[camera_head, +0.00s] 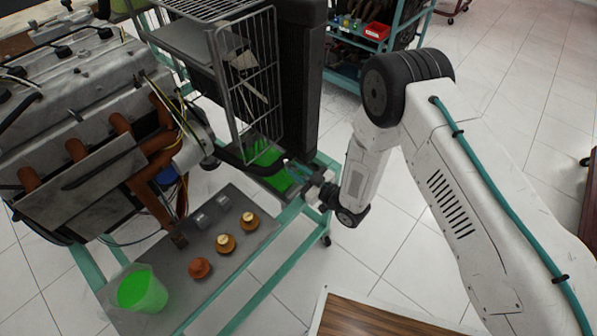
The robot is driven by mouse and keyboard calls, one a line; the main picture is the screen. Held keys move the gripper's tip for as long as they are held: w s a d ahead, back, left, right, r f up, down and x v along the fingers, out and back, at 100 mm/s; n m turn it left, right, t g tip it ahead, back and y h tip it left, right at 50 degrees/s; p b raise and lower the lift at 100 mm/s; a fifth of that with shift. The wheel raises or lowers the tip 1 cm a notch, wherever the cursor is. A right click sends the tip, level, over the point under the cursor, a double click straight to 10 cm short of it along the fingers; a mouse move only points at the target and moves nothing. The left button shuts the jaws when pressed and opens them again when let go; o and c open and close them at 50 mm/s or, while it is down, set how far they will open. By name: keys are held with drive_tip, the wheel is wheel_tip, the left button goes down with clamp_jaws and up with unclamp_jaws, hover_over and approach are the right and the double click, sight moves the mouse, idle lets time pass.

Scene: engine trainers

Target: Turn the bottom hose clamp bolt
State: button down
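My gripper (296,172) is at the lower right of the radiator (302,80), at the end of my white arm, which comes in from the right. Its fingertips point up and left, close to the end of the black lower hose (238,158). The hose runs from the engine toward the radiator's bottom. The clamp and its bolt are too small or hidden to make out by the fingertips. I cannot tell whether the gripper touches them, or whether its fingers are open or shut.
The engine (70,120) fills the left on a teal stand. A grey tray (240,250) below holds orange-brown round parts (226,243) and a cup of green liquid (138,290). A wire guard (250,80) stands beside the radiator. A wood-topped table (365,318) is at the front.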

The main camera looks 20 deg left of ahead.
drive_tip(key=m, duration=0.4)
drive_tip(key=shift+m, duration=0.4)
drive_tip(key=c, duration=1.3)
unclamp_jaws()
drive_tip(key=shift+c, duration=0.2)
drive_tip(key=v, duration=0.8)
